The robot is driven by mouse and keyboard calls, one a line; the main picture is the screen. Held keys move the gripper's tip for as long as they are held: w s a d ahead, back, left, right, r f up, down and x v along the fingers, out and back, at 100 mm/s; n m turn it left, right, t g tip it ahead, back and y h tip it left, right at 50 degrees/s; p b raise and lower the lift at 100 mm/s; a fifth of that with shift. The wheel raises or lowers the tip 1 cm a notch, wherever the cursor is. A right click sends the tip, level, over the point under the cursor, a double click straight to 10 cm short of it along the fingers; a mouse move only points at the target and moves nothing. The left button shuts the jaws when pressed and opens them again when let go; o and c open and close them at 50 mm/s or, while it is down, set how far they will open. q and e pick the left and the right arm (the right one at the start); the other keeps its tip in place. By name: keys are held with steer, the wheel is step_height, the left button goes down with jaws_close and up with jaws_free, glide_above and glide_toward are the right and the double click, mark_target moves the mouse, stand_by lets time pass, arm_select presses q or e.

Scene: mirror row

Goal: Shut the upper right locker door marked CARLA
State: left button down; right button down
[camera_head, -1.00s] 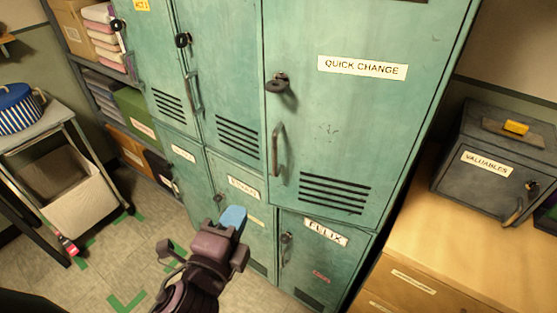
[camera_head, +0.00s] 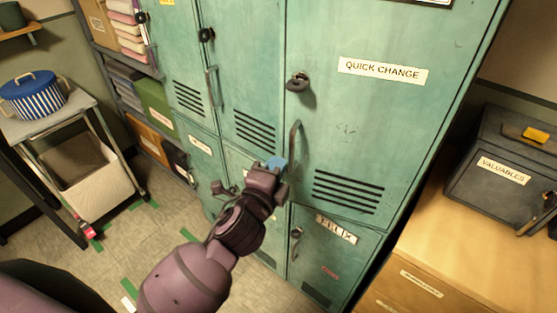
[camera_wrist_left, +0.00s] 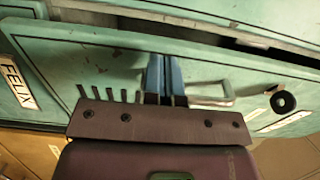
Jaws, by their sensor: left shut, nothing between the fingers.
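The upper right locker door (camera_head: 390,120) is green, with a QUICK CHANGE label, a lock, a bar handle (camera_head: 295,146) and vent slots. A label at the top edge of the head view is cut off, so CARLA cannot be read. The door looks nearly flush; a dark gap shows along an edge in the wrist view. My left gripper (camera_head: 277,163) is shut and empty, its blue fingertips by the door's lower left edge, below the handle. In the wrist view the fingertips (camera_wrist_left: 165,75) are in front of the door face (camera_wrist_left: 100,65), beside the handle (camera_wrist_left: 215,90). Contact cannot be told.
The lower FELIX door (camera_head: 330,262) is below. Other green lockers (camera_head: 235,75) stand to the left. A wooden drawer cabinet (camera_head: 480,240) with a VALUABLES box (camera_head: 500,170) is at the right. A cart (camera_head: 70,125) with a striped pot is at the left.

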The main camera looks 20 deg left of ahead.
mark_target(281, 154)
arm_select(q)
steer(key=shift+w, duration=0.8)
steer(key=shift+w+r, duration=0.1)
steer(key=shift+w, duration=0.1)
steer(key=w+h+p, duration=0.1)
steer(key=w, duration=0.1)
steer(key=w+m+h+p, duration=0.1)
steer(key=w, duration=0.1)
steer(key=shift+w+d, duration=0.15)
steer(key=shift+w, duration=0.65)
steer(key=shift+d, duration=0.1)
steer(key=shift+s, duration=0.1)
